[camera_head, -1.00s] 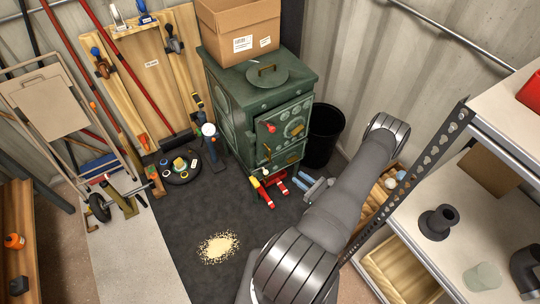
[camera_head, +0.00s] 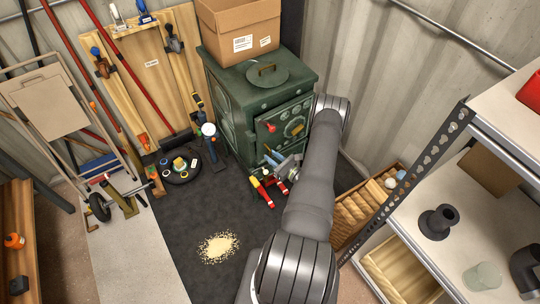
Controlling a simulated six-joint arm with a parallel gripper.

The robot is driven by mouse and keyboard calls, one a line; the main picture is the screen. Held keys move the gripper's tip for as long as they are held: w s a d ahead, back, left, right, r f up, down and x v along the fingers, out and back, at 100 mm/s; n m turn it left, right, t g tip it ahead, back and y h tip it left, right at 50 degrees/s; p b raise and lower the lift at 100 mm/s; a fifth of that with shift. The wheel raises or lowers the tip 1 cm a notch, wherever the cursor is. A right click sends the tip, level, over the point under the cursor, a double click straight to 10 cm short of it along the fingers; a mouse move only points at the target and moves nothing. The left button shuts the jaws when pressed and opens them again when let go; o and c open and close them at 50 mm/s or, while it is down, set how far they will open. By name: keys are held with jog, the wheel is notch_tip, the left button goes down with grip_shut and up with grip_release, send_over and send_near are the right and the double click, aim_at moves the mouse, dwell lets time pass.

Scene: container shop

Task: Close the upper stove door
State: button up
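The green stove (camera_head: 235,125) stands at the back centre with a round lid on top. Its upper door (camera_head: 283,122), with a red knob and round ornaments, is on the front face. The door's left edge seems to stand slightly out from the body; how far is hard to tell. My arm comes from the bottom and covers the right side of the stove front.
A cardboard box (camera_head: 240,30) sits on the stove. Red and yellow tools (camera_head: 263,192) lie on the floor before it. A metal shelf (camera_head: 420,175) stands at right, with a wooden crate (camera_head: 362,208) beside it. The dark mat (camera_head: 190,215) has open floor and a sawdust pile.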

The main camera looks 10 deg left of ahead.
aim_at(266, 152)
jog(key=shift+x, duration=0.8)
jog(key=shift+c, duration=0.5)
grip_shut()
jog(key=shift+x, duration=1.25)
jog(key=shift+o, duration=0.5)
grip_release()
jog(key=shift+w, duration=0.1)
jog(key=v, duration=1.7)
jog(key=shift+d, duration=0.2)
